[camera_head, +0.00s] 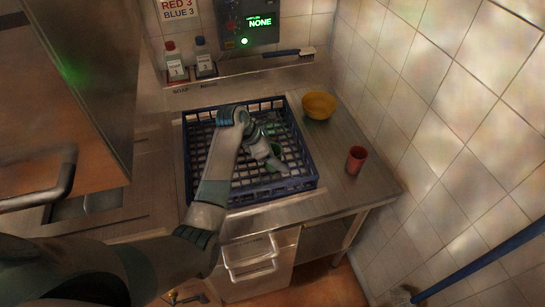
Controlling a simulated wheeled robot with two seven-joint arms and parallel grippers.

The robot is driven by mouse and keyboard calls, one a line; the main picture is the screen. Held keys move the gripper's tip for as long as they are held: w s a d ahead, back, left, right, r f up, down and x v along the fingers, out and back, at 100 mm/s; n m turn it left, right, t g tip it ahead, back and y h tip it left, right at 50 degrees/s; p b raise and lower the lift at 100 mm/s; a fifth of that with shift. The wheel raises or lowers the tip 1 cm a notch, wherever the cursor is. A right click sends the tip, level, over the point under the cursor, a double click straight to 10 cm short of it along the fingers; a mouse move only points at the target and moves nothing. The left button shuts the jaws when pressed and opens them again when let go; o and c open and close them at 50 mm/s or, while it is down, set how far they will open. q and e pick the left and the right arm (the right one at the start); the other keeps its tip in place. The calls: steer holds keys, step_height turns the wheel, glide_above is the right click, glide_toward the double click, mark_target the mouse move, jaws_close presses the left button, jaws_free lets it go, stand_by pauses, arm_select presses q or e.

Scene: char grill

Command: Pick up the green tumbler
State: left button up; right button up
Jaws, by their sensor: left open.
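The green tumbler (275,149) stands inside the blue dish rack (246,198) on the metal counter. It is mostly hidden behind my left gripper, so only small green parts show. My left gripper (279,167) is open and reaches down into the rack from above, right at the tumbler. I cannot tell whether its fingers touch the tumbler. My right gripper is not in view.
A yellow bowl (319,105) and a red tumbler (356,160) stand on the counter right of the rack. Two labelled bottles (176,66) and a brush (290,53) are on the back ledge. A large metal hood (85,90) fills the left. The tiled wall bounds the right.

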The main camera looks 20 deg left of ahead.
arm_select(q)
steer(key=shift+f, duration=0.1)
stand_by(0.4)
steer(key=c, duration=1.2)
steer(key=shift+o, duration=0.2)
